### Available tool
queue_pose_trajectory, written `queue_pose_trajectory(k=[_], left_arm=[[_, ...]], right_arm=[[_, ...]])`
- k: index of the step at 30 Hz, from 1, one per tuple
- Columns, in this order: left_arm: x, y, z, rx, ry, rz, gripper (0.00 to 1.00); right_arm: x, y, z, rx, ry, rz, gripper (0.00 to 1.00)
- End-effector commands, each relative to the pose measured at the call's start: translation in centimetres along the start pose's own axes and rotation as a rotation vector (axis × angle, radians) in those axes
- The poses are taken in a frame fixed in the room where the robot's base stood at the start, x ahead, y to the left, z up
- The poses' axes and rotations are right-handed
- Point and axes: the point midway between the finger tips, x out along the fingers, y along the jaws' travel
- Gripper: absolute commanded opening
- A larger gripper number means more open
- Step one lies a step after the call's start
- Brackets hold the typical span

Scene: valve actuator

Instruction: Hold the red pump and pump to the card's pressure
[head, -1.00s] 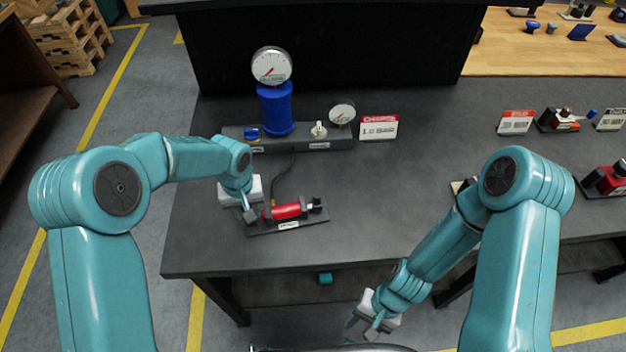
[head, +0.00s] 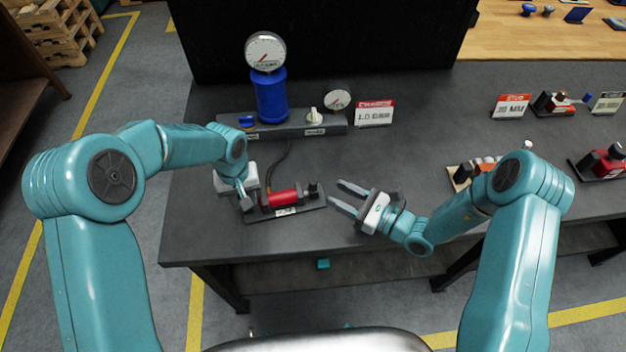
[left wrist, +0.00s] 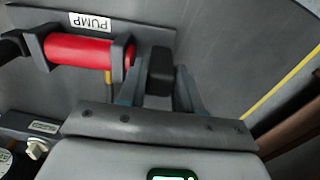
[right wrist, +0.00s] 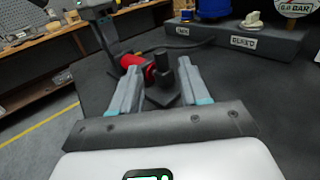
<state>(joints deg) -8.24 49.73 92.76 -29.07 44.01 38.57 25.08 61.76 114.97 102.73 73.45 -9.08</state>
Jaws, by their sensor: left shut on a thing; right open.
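The red pump (head: 284,197) lies on a dark base at the front left of the bench. It also shows in the left wrist view (left wrist: 75,52) and the right wrist view (right wrist: 132,62). My left gripper (head: 245,202) is shut on the black block (left wrist: 160,68) at the pump's left end. My right gripper (head: 347,198) is open and empty, right of the pump. In the right wrist view the pump's black knob (right wrist: 158,75) stands beyond and between the open fingers, apart from them. The red-and-white card (head: 374,113) stands at the back; its figures are too blurred to trust.
A white dial gauge (head: 265,51) tops the blue cylinder (head: 271,97) on a grey block (head: 295,131), which bears a blue knob, a white knob (head: 314,115) and a small gauge (head: 337,99). A hose (head: 281,162) runs to the pump. Other devices (head: 603,163) stand at right.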

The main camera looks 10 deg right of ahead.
Motion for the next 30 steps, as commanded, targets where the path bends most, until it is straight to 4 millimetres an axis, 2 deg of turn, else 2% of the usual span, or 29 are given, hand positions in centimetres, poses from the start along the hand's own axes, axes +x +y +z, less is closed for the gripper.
queue_pose_trajectory(k=[3,10,15,23,24,26,27,28,30], left_arm=[[0.5,0.0,0.4,0.003,-0.014,-0.004,0.00],[0.5,0.0,0.4,0.003,-0.014,-0.004,0.00],[0.5,0.0,0.4,0.003,-0.014,-0.004,0.00],[0.5,0.0,0.4,0.003,-0.014,-0.004,0.00],[0.5,0.0,0.4,0.003,-0.013,-0.004,0.00],[0.5,0.0,0.4,0.003,-0.013,-0.004,0.00],[0.5,0.0,0.4,0.003,-0.013,-0.004,0.00],[0.5,0.0,0.4,0.003,-0.013,-0.004,0.00],[0.5,0.0,0.4,0.002,-0.013,-0.004,0.00]], right_arm=[[2.9,0.2,-0.1,-0.001,-0.001,0.007,0.45],[6.9,0.1,-0.1,-0.001,0.001,0.006,0.45],[8.1,0.1,-0.1,0.000,0.001,0.004,0.45],[8.3,0.1,-0.1,0.001,0.002,0.003,0.45],[8.3,0.1,-0.1,0.001,0.002,0.003,0.39],[8.3,0.1,-0.1,0.001,0.002,0.003,0.19],[8.3,0.1,-0.1,0.001,0.002,0.003,0.06],[8.3,0.1,-0.1,0.001,0.002,0.003,0.00],[8.3,0.1,-0.1,0.001,0.002,0.004,0.00]])
